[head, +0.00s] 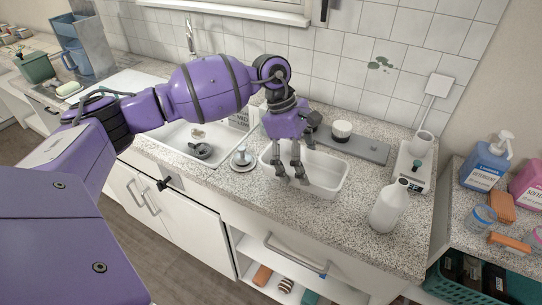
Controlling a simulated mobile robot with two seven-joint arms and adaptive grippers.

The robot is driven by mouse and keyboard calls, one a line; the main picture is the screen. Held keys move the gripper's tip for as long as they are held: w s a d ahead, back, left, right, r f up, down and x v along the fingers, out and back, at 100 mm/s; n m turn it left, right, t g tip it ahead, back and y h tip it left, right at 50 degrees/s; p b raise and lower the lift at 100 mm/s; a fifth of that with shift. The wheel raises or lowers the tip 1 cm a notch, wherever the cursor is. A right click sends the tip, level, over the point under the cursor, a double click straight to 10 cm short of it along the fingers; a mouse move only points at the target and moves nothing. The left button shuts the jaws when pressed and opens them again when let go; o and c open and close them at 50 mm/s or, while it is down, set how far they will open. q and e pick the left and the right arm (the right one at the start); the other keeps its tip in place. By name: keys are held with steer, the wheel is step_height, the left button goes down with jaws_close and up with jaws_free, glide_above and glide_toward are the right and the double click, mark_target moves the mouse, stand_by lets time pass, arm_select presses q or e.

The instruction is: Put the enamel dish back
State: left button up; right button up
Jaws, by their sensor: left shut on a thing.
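The enamel dish (328,176) is a white, open rectangular basin on the speckled counter, right of the sink. My left gripper (291,178) reaches down at the near left part of the dish, with its fingers at the near rim. It is shut on the dish there; the fingers hide part of the rim and wall. The dish looks level and at or very near the counter; I cannot tell if there is a gap under it. My right gripper is not in view.
A white scale (412,170) stands farther right. The sink (180,140) holds a dark pan.

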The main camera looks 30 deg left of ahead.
arm_select(q)
steer(key=f, duration=0.3)
steer(key=shift+w+d+f, duration=0.25)
steer(key=shift+w+f, duration=0.05)
steer(key=shift+w, duration=0.05)
steer(key=shift+f, duration=0.2)
steer(key=o, duration=1.6)
